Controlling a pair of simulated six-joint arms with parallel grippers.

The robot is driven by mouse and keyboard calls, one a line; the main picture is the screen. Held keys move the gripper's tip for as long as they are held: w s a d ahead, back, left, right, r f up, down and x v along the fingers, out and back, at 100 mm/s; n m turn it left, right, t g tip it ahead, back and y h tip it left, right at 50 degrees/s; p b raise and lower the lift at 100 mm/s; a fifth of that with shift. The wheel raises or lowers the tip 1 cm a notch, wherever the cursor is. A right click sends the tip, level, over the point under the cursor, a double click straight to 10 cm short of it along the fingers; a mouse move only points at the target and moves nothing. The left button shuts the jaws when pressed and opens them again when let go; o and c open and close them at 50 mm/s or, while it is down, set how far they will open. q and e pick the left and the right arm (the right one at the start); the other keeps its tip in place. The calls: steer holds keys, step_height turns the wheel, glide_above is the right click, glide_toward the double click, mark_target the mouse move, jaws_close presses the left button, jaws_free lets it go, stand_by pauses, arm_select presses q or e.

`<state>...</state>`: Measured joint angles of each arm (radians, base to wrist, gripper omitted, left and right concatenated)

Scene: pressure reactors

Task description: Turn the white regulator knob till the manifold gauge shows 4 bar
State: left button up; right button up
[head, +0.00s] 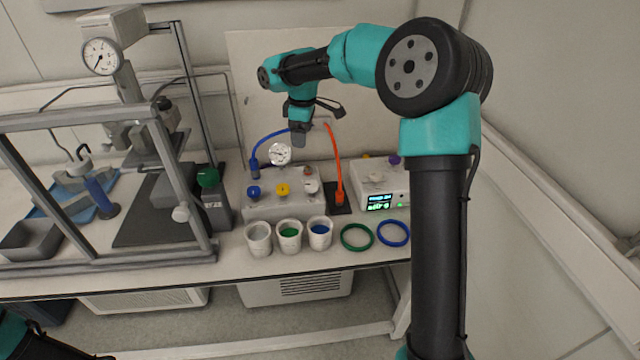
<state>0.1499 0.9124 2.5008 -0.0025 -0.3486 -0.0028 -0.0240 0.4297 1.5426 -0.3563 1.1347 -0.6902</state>
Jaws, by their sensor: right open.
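The manifold (290,208) is a light grey block on the bench, with a blue knob, a yellow knob and a white knob (311,187) along its front. The white knob is the rightmost of these. The manifold gauge (280,154) is a round white dial standing above the block; its reading is too small to tell. My right gripper (299,139) is open and empty, pointing down above and behind the manifold, just up and right of the gauge. It is apart from the white knob. My left gripper is out of view.
A blue hose (268,138) and an orange hose (335,160) arch around the right gripper. Three cups (289,236) stand before the manifold, beside green and blue rings (393,233). A white device (378,190) stands right; a framed reactor stand (186,160) stands left.

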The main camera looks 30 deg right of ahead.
mark_target(311, 184)
steer(key=shift+s+d+f+g, duration=0.2)
steer(key=shift+s+d+f, duration=0.1)
steer(key=shift+d, duration=0.25)
steer(key=shift+s+d+f+g, duration=0.2)
steer(key=shift+s+d, duration=0.05)
steer(key=shift+d, duration=0.25)
steer(key=shift+f, duration=0.1)
step_height(311, 184, down, 17)
steer(key=shift+f, duration=0.1)
steer(key=shift+c, duration=0.2)
steer(key=c, duration=0.9)
